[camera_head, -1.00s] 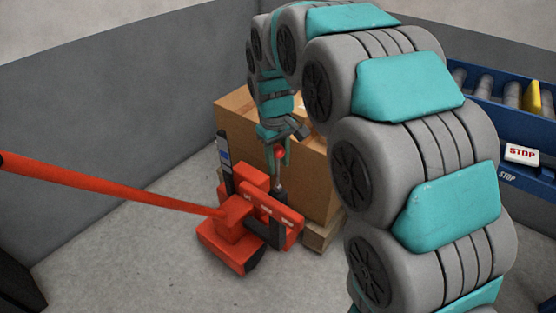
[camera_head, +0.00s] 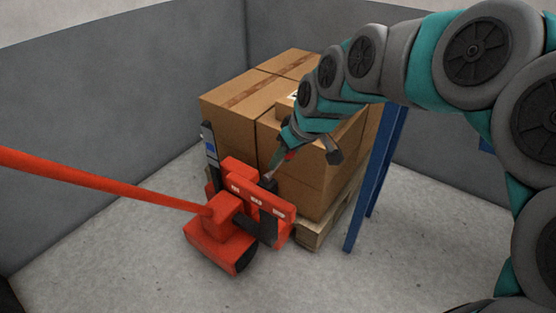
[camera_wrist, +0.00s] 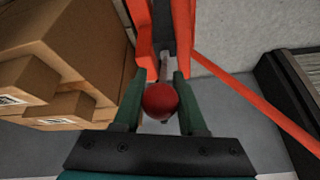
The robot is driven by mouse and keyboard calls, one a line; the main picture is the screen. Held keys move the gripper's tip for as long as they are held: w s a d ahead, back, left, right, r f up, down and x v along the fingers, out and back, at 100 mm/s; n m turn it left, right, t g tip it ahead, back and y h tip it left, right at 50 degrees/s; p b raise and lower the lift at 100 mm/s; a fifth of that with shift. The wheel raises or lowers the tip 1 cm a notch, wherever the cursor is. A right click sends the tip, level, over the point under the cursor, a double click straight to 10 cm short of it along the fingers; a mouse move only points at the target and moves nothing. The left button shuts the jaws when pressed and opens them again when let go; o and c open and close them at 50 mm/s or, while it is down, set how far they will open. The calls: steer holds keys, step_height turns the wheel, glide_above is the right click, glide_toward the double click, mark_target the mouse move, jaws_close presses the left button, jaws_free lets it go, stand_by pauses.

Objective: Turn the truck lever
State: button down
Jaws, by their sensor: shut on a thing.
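The red pallet truck (camera_head: 230,215) stands in the middle of the head view, with its long red handle (camera_head: 100,182) reaching left. Its lever has a red ball knob (camera_wrist: 160,100), seen in the wrist view between my two green fingers. My gripper (camera_wrist: 160,84) is shut on the knob, with one finger on each side.
Large cardboard boxes (camera_head: 235,120) stand on a wooden pallet (camera_head: 313,235) right behind the truck. A blue post (camera_head: 364,213) stands to the right, close under my arm. Grey walls close off the back; the floor in front is clear.

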steer(key=shift+s+d+f+y, duration=0.1)
steer(key=shift+s+d+y, duration=0.1)
steer(key=shift+y, duration=0.1)
steer(key=shift+c, duration=2.3)
jaws_free()
steer(key=v, duration=0.7)
steer(key=shift+s+d+r+b, duration=0.15)
steer(key=shift+s+r+b, duration=0.1)
steer(key=shift+r+b, duration=0.05)
steer(key=s+d+f+m+g+h+p, duration=0.1)
steer(key=s+d+f+m+g, duration=0.1)
steer(key=s, duration=0.7)
steer(key=s+d+f+m+g+h+p, duration=0.1)
steer(key=s+d+f+m+g, duration=0.1)
steer(key=s, duration=0.7)
steer(key=s+d+f+m+g+h+p, duration=0.1)
steer(key=s+d+f+m+h, duration=0.1)
steer(key=s+f, duration=0.4)
steer(key=s+d+m, duration=0.1)
steer(key=s+d, duration=0.1)
steer(key=s, duration=0.1)
steer(key=shift+s+g, duration=0.2)
steer(key=shift+g, duration=0.2)
